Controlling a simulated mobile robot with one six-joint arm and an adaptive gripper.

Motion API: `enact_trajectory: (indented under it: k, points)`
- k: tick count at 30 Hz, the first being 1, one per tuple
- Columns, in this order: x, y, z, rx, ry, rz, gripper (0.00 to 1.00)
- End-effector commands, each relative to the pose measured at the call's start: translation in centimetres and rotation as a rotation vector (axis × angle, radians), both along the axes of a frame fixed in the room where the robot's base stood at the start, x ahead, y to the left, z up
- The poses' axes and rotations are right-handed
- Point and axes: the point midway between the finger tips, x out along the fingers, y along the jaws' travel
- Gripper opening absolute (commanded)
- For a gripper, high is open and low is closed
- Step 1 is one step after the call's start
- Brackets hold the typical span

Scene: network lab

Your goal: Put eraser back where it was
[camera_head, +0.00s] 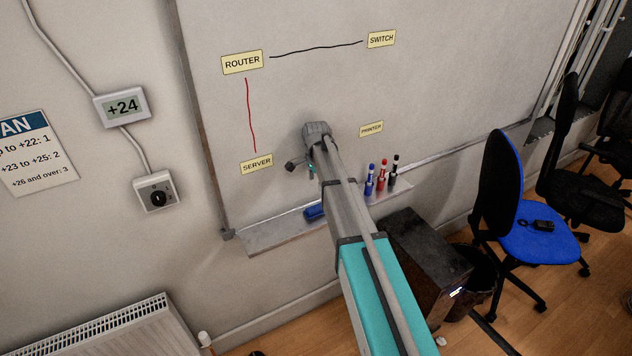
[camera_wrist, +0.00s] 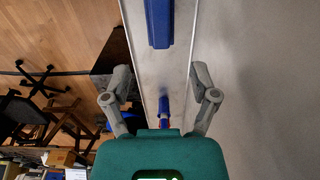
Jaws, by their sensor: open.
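The blue eraser (camera_head: 314,212) lies on the light grey tray (camera_head: 270,236) below the whiteboard, left of my arm in the head view. It also shows at the top of the wrist view (camera_wrist: 159,22), lying along the tray (camera_wrist: 138,30). My gripper (camera_wrist: 159,80) is open and empty over the tray, its two fingers on either side of it. The eraser is ahead of the fingers in that view, not between them. In the head view my gripper is mostly hidden by my own arm near the board.
Blue, red and black markers (camera_head: 381,176) stand on the tray right of my arm. The whiteboard (camera_head: 300,90) carries several yellow labels. A dark box (camera_head: 425,250) stands on the floor below the tray. A blue chair (camera_head: 535,225) is at the right.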

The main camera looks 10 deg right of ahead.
Motion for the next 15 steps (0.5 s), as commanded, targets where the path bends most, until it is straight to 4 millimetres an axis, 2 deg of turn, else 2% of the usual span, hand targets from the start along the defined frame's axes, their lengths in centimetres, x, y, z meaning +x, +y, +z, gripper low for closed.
enact_trajectory:
  k: [10, 15]
  points:
    - [-0.1, 0.0, 0.0, 0.000, 0.000, 0.003, 0.76]
    - [-1.7, 0.0, 0.0, 0.000, 0.000, 0.057, 0.76]
